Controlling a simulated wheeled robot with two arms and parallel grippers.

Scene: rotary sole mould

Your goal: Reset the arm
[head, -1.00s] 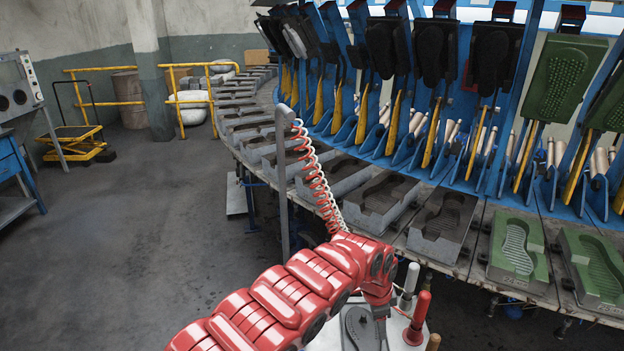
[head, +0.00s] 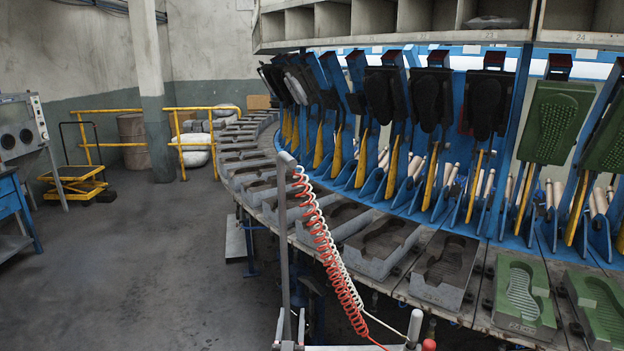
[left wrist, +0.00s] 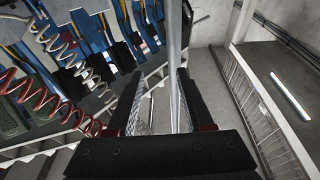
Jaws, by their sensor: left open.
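My left gripper (left wrist: 160,100) shows only in the left wrist view, where its two dark fingers stand apart with nothing held. A grey upright post (left wrist: 175,45) appears in line with the gap between the fingers; its distance from them is hard to tell. The post also stands in the head view (head: 284,240), with red and white coiled hoses (head: 328,250) hanging beside it. No part of my arms shows in the head view now. My right gripper is in neither view.
The rotary mould line curves along the right, with grey lower moulds (head: 382,247), green lower moulds (head: 522,292) and raised black lids (head: 432,98). A white handle (head: 415,326) pokes up at the bottom edge. Yellow rails (head: 178,142) stand at the back left.

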